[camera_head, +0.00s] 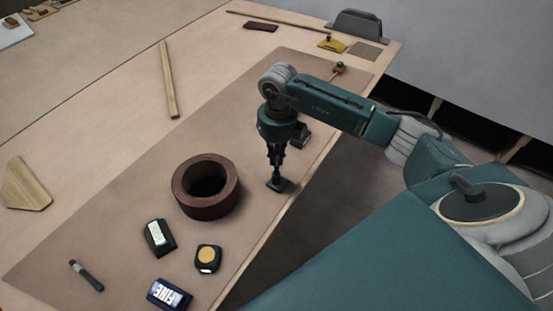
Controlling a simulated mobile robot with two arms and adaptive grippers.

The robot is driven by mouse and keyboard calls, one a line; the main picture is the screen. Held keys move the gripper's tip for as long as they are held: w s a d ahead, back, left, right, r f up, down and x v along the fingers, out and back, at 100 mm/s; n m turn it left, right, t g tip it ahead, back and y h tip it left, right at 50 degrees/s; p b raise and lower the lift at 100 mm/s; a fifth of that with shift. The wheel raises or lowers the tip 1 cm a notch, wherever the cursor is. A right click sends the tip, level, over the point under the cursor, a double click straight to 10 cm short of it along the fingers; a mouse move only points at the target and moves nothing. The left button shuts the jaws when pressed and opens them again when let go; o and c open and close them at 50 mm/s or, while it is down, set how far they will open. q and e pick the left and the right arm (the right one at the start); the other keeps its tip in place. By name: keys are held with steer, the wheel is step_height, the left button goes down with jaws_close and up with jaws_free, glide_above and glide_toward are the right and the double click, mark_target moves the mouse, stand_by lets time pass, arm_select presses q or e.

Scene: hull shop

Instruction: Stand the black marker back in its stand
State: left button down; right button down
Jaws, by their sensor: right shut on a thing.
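My right gripper (276,162) points straight down near the right edge of the brown mat. It is shut on a slim dark upright thing, which looks like the black marker; the fingers hide most of it. Directly below the fingertips is a small black square base (279,185), which looks like the marker stand. The held thing's lower end meets or overlaps this base; I cannot tell whether it is seated. My left gripper is not in view. A slim black and grey tool (86,275) lies on the mat at lower left.
A brown roll (225,204) stands left of the gripper. Nearer are a black block with a white label (158,237), an orange-faced tape measure (208,258) and a "FINE" block (168,295). A wood strip (168,80) lies further back. The table edge is close on the right.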

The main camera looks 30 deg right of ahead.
steer(key=c, duration=1.8)
jaws_free()
steer(key=shift+o, duration=0.2)
step_height(320, 180, up, 12)
steer(key=shift+d, duration=0.1)
